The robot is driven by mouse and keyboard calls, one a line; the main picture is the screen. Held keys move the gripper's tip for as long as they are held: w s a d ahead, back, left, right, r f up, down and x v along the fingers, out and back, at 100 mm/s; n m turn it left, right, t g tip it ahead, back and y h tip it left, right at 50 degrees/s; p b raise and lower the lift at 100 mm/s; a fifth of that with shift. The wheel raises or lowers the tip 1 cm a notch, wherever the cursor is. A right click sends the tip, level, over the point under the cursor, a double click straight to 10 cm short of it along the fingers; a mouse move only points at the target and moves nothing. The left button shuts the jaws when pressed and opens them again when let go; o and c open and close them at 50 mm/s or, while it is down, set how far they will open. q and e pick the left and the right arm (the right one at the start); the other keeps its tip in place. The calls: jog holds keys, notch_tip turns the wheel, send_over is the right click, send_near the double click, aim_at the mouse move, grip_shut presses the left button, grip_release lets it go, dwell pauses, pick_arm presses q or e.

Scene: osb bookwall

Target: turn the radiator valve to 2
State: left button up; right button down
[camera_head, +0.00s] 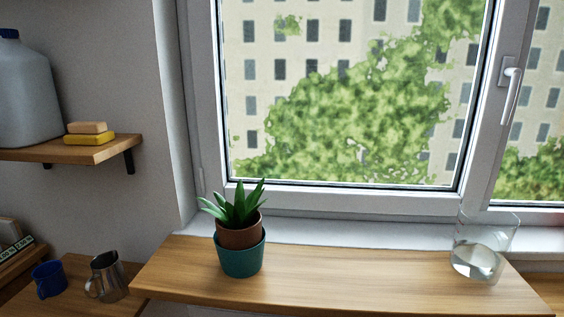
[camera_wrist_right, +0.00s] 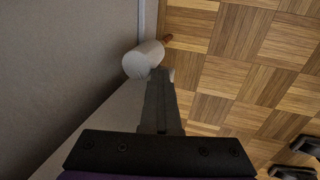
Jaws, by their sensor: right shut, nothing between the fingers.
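The radiator valve (camera_wrist_right: 143,61) shows in the right wrist view as a white, rounded cylinder near the wall, with a short brown piece beside its upper right end. My right gripper (camera_wrist_right: 160,74) is shut and empty, and its dark fingers reach up to the lower right edge of the valve in the picture. I cannot tell whether they touch it. No number or mark on the valve is readable. The valve does not show in the head view. My left gripper is in neither view.
A wooden sill board (camera_head: 330,275) bears a potted plant (camera_head: 241,250) and a glass of water (camera_head: 478,262). A blue mug (camera_head: 48,279) and a metal jug (camera_head: 107,277) stand lower left. Parquet floor (camera_wrist_right: 240,65) lies open on the right in the wrist view.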

jog(key=shift+w+a, duration=0.15)
jog(key=shift+a, duration=0.15)
dwell(0.5)
jog(key=w+p+v, duration=0.1)
jog(key=p+v, duration=0.2)
jog(key=v, duration=0.3)
jog(key=shift+s, duration=0.15)
dwell(0.3)
jog(key=shift+r, duration=0.1)
